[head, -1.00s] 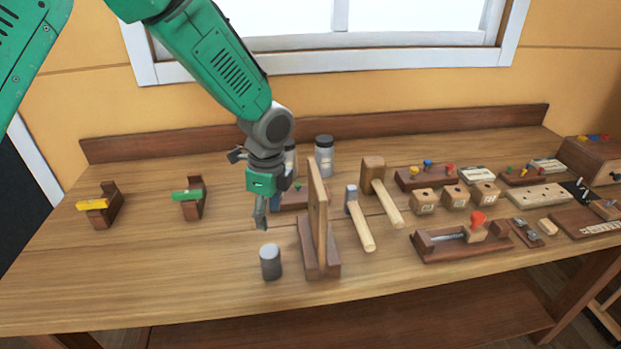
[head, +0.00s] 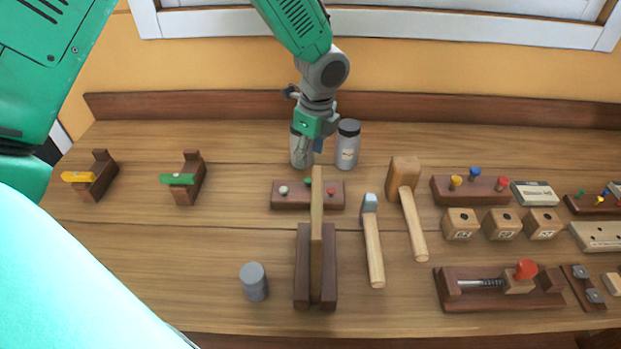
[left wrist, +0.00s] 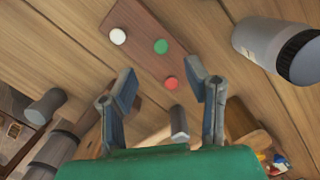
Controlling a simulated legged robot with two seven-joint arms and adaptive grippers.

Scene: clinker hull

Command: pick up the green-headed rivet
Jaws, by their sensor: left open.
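The green-headed rivet (head: 308,181) stands in a dark wooden block (head: 290,201), between a white-headed rivet (head: 283,189) and a red-headed rivet (head: 336,186). An upright board partly hides the block in the head view. In the left wrist view the green head (left wrist: 160,46) shows whole, beyond the fingertips and between their lines. My left gripper (head: 309,152) is open and empty, above and behind the block in the head view. Its two fingers (left wrist: 168,88) are spread wide in the left wrist view, with the red head (left wrist: 171,83) appearing between them. My right gripper is not in view.
The upright board (head: 316,235) on its dark base stands just in front of the block. Lidded jars (head: 348,146) stand behind it. A hammer (head: 374,245) and a mallet (head: 409,205) lie to the right, a grey cylinder (head: 254,281) at the front left.

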